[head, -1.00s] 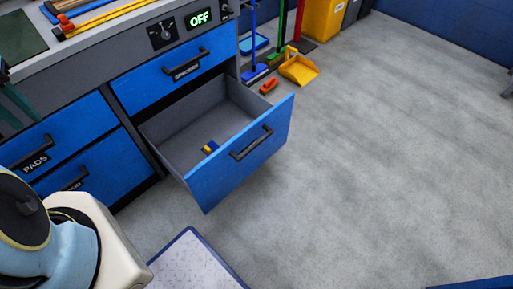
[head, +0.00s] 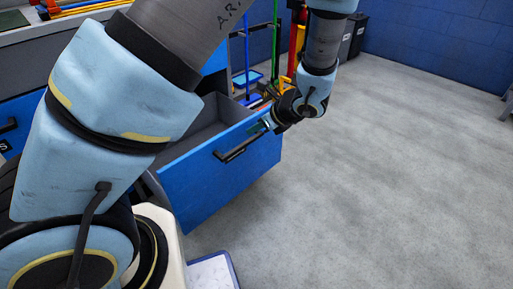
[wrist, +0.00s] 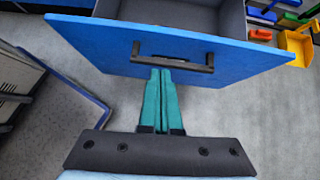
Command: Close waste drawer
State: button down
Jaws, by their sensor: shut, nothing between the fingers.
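The open waste drawer (head: 222,182) has a blue front and a grey inside, and stands pulled out from the bench. Its black handle (wrist: 172,61) shows in the wrist view on the blue front. My gripper (head: 262,125) is at the drawer front, near the right end of the handle in the head view. In the wrist view my gripper's teal fingers (wrist: 161,72) are together and empty, with their tips at the handle's middle; I cannot tell if they touch it. My arm hides much of the drawer's inside and the bench.
The floor at the right is clear.

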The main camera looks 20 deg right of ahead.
jog(key=d, duration=0.1)
jog(key=b, duration=0.3)
send_near(230, 135)
jog(key=shift+m, duration=0.3)
jog(key=f, duration=0.1)
jog(key=w+a+f, duration=0.1)
jog(key=f, duration=0.1)
jog(key=w+f, duration=0.1)
jog(key=shift+a+f, duration=0.2)
jog(key=shift+a, duration=0.05)
jog(key=shift+w+a, duration=0.3)
jog(key=shift+w, duration=0.4)
jog(key=shift+w, duration=0.1)
jog(key=w+a+p, duration=0.2)
jog(key=w+a, duration=0.2)
jog(key=w, duration=0.5)
jog(key=w+a+p, duration=0.2)
jog(key=w+a, duration=0.3)
jog(key=w, duration=0.5)
jog(key=w+a+p, duration=0.2)
jog(key=w+a, duration=0.2)
jog(key=w, duration=0.6)
jog(key=shift+a, duration=0.25)
